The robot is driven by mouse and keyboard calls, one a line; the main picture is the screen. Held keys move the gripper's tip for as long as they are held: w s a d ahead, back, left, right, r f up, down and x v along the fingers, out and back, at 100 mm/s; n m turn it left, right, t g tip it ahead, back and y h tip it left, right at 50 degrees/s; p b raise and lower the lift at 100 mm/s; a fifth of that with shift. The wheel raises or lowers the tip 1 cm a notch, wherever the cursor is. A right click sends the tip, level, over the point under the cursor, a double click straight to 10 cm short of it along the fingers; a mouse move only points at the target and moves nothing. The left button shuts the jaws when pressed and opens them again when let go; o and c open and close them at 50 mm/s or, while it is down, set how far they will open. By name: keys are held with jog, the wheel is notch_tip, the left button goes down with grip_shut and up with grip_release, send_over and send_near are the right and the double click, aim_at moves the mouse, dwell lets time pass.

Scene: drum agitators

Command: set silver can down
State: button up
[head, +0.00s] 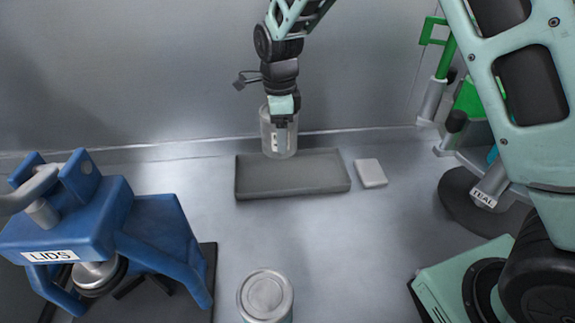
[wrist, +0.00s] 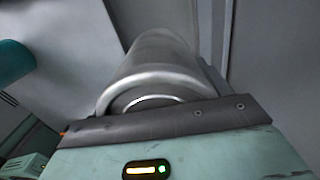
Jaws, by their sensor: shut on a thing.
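A silver can (head: 267,130) is held upright in my gripper (head: 281,125), at the back wall and over or just behind the back edge of the grey tray (head: 243,187). I cannot tell whether its bottom touches anything. In the wrist view the silver can (wrist: 155,70) fills the middle, its rim close to the gripper body (wrist: 150,120). My gripper is shut on the can; the fingertips are partly hidden. A second silver-topped can (head: 265,296) stands at the front middle, apart from my gripper.
A white block (head: 370,173) lies right of the tray. A blue stand labelled LIDS (head: 140,225) is at the left. The surface between tray and front can is clear.

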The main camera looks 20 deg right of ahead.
jog(key=f+p, duration=0.1)
jog(key=f, duration=0.4)
jog(key=f+p, duration=0.1)
jog(key=f, duration=0.3)
jog(key=shift+w+a+f, duration=0.1)
jog(key=shift+a+f, duration=0.1)
jog(key=shift+f, duration=0.15)
jog(key=shift+f, duration=0.15)
jog(key=o, duration=1.4)
jog(key=shift+c, duration=0.2)
